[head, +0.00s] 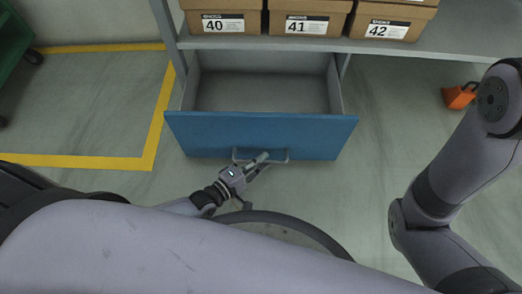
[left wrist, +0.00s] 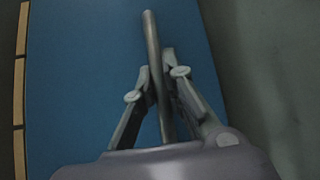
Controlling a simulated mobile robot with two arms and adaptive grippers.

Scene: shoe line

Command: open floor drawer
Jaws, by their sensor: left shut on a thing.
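The floor drawer (head: 262,135) has a blue front and a grey, empty inside. It stands pulled out from under the shelf in the head view. Its metal bar handle (head: 278,160) runs along the lower middle of the front. My left gripper (head: 258,163) is shut on the handle. In the left wrist view the two fingers of the left gripper (left wrist: 160,80) close around the handle bar (left wrist: 151,40), with the blue drawer front (left wrist: 85,80) behind. My right arm shows at the right of the head view, but its gripper is out of view.
Shoe boxes marked 40 (head: 222,20), 41 (head: 305,22) and 42 (head: 395,25) stand on the grey shelf (head: 260,43) above the drawer. An orange object (head: 459,97) lies on the floor at the right. Yellow floor lines (head: 80,161) and a green cart (head: 12,45) are at the left.

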